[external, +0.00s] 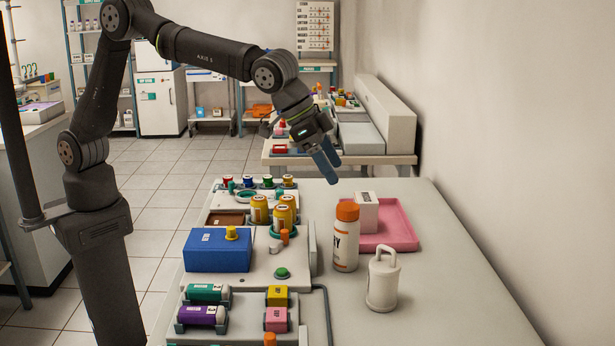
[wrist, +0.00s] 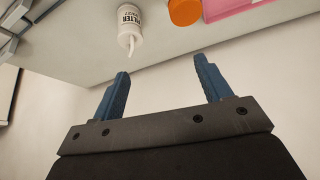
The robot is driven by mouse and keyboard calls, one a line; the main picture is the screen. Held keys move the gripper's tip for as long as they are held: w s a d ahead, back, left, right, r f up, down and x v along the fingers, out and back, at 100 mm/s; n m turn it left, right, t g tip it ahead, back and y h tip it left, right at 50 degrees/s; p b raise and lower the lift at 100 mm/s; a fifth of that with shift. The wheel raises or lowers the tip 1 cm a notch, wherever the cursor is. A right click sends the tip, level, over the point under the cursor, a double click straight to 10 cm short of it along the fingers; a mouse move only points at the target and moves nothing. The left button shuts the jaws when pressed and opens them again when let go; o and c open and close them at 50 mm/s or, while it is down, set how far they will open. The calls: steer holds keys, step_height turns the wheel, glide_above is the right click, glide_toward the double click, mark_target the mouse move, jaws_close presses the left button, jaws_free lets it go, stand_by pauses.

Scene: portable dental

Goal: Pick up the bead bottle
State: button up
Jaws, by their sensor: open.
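A white bottle with an orange cap (external: 346,240) stands upright on the bench, with dark letters ending in "RY" on its side; I take it as the bead bottle. Its orange cap (wrist: 185,11) shows at the top of the wrist view, beyond my right finger. My gripper (external: 328,162) is above the bench, higher and farther back than the bottle and apart from it. In the wrist view, my blue fingers (wrist: 161,72) are spread with nothing between them.
A pink tray (external: 402,226) with a white box (external: 366,212) lies just behind the orange-capped bottle. To the left stand yellow jars (external: 260,210), a blue box (external: 217,251) and coloured blocks (external: 277,318). The bench's right front is clear; a wall runs along the right.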

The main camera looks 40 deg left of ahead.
steer(key=a+r+n, duration=0.2)
steer(key=a, duration=0.5)
glide_toward(347, 206)
steer(key=shift+t, duration=0.4)
steer(key=x, duration=0.3)
steer(key=s+x, duration=0.1)
steer(key=x, duration=0.1)
steer(key=shift+w+f, duration=0.1)
steer(key=shift+f, duration=0.4)
steer(key=shift+x, duration=2.55)
steer(key=shift+w+d+r, duration=0.1)
steer(key=shift+d, duration=0.05)
jaws_close()
steer(key=shift+r, duration=0.1)
